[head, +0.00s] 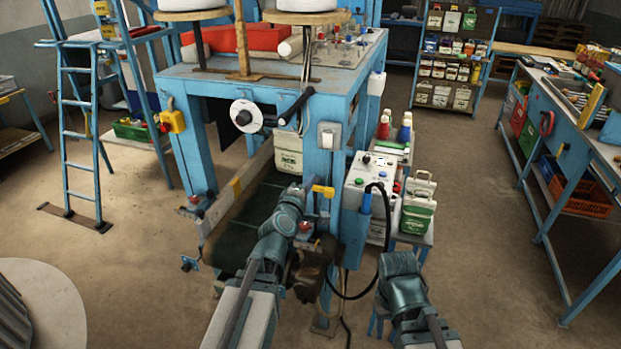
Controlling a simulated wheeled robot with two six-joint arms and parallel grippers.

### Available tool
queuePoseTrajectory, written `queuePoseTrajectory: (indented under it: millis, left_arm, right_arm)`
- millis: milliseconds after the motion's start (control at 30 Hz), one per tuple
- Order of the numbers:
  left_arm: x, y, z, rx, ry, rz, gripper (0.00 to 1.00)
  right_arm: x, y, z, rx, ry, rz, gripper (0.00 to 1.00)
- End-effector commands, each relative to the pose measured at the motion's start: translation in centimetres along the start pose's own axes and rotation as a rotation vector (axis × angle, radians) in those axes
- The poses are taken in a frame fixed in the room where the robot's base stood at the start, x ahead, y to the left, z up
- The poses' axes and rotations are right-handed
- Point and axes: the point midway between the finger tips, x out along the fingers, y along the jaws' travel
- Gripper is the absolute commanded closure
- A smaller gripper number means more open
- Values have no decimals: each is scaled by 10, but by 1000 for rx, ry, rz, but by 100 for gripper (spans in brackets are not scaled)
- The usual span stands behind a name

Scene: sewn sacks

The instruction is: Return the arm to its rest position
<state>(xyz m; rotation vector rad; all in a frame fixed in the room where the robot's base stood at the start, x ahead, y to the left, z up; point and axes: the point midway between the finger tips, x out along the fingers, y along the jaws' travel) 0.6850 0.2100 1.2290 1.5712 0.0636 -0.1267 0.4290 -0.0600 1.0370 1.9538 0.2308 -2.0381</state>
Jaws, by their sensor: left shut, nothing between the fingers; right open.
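My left arm reaches up from the bottom centre, and its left gripper (297,192) is at the blue sewing machine frame, in front of the conveyor. It is shut with nothing seen in it; its fingertips are small and hard to make out. A yellow lever (323,191) is just right of it; I cannot tell whether they touch. My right arm comes in at the bottom, right of centre. Its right gripper (399,264) is low over the floor, open and empty, with its fingers mostly hidden behind the wrist.
The blue machine (340,105) stands ahead, with a dark conveyor belt (240,222) and a white sack (288,152) under it. A control box (367,186) with a black cable and a small table of packs (418,210) stand right. A blue workbench (560,125) lines the right; floor between is clear.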

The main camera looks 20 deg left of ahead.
Motion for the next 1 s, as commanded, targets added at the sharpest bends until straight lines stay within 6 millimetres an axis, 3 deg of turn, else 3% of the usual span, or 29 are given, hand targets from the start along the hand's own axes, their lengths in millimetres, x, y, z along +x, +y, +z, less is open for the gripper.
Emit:
queuePoseTrajectory:
  millis: [267,367,500,600,700,833,1000]
  left_arm:
    - [1,-2,5,14,-13,-8,100]
    - [0,-17,30,95,-85,-58,100]
    - [-12,-67,99,359,-309,-212,100]
    - [-38,-117,147,608,-512,-357,100]
    - [-77,-170,179,871,-725,-516,100]
    - [-133,-222,188,1170,-969,-723,100]
    - [-188,-251,175,1424,-1185,-946,100]
  right_arm:
    - [0,0,0,0,0,0,50]
    - [3,0,0,0,0,0,50]
    - [10,-1,-1,1,0,0,50]
    - [16,-2,-1,1,0,0,50]
    - [22,-2,-1,1,0,0,50]
    - [28,-3,-2,1,0,0,50]
    - [34,-3,-2,2,0,0,50]
